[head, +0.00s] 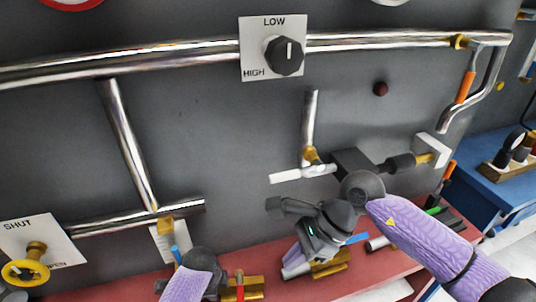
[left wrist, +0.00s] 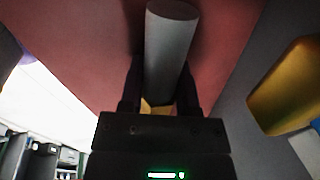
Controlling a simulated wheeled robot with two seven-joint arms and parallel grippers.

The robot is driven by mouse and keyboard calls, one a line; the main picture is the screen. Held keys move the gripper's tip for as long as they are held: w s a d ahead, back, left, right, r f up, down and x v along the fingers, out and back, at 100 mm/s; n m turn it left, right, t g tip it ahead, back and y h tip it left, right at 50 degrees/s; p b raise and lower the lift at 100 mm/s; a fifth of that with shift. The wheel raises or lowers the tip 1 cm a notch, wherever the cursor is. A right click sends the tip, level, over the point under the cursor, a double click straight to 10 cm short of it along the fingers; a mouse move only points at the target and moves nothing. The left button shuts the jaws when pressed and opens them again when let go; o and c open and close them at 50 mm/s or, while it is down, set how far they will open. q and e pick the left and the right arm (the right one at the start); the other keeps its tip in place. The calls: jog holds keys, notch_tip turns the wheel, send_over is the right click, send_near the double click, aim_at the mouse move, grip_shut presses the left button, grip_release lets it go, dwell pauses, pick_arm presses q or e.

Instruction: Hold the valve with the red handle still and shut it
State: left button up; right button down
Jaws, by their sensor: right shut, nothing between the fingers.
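The valve with the red handle (head: 240,286) lies on the red bench at the bottom of the head view, its brass body (head: 256,289) partly cut off by the frame. My left arm hides its left side. In the left wrist view, my left gripper (left wrist: 160,92) has its fingers close against both sides of the valve's grey pipe (left wrist: 170,55). A bit of brass shows between the fingers; the red handle is hidden there. My right gripper (head: 280,207) is shut and empty, above the bench to the right of the red handle.
A brass valve with a blue handle (head: 356,239) lies below my right gripper. More coloured handles lie farther right on the bench (head: 375,280). The grey wall carries pipes, a black knob (head: 284,55), a white lever (head: 290,176) and a yellow handwheel (head: 25,273).

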pick_arm(q)
jog(key=o, duration=0.5)
jog(key=shift+a, duration=0.1)
